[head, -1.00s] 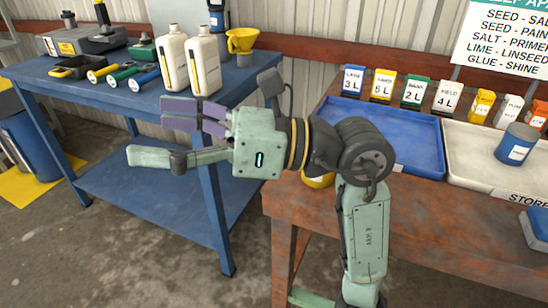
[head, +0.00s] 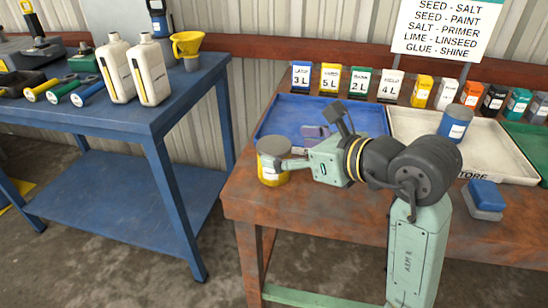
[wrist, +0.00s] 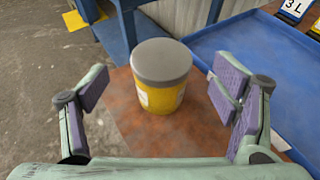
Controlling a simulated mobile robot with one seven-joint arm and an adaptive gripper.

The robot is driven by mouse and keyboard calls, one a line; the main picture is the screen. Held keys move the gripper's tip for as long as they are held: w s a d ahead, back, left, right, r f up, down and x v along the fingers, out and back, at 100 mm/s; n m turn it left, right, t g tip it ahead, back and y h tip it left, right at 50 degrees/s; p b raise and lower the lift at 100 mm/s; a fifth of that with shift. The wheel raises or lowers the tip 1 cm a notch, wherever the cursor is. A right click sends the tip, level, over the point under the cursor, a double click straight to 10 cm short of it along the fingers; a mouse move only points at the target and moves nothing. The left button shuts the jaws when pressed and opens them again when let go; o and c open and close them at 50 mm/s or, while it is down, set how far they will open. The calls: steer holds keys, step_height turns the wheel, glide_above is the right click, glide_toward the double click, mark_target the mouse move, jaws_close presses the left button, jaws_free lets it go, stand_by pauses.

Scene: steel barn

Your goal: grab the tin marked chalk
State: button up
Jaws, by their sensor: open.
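A yellow tin with a grey lid (head: 272,162) stands upright near the left edge of the rusty table. It also shows in the wrist view (wrist: 162,75), where part of a white label is visible but not readable. My gripper (head: 300,148) is open, close to this tin on its right side in the head view. In the wrist view the tin stands ahead, between the two spread fingers (wrist: 160,88), with gaps at both sides. A blue tin with a grey lid (head: 455,124) stands in the white tray; its label is too small to read. I cannot tell which tin reads chalk.
A blue tray (head: 268,128) lies behind my gripper, and a white tray (head: 410,122) to its right. Several labelled boxes line the back. A blue and grey block (head: 484,200) sits at right. A blue workbench (head: 180,105) with white bottles (head: 152,72) stands at left.

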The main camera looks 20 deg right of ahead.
mark_target(280, 148)
steer(key=p+x, duration=0.2)
steer(key=x, duration=0.3)
steer(key=shift+w+f, duration=0.1)
steer(key=shift+f, duration=0.1)
steer(key=c, duration=1.4)
steer(key=shift+r, duration=0.1)
steer(key=shift+c, duration=0.2)
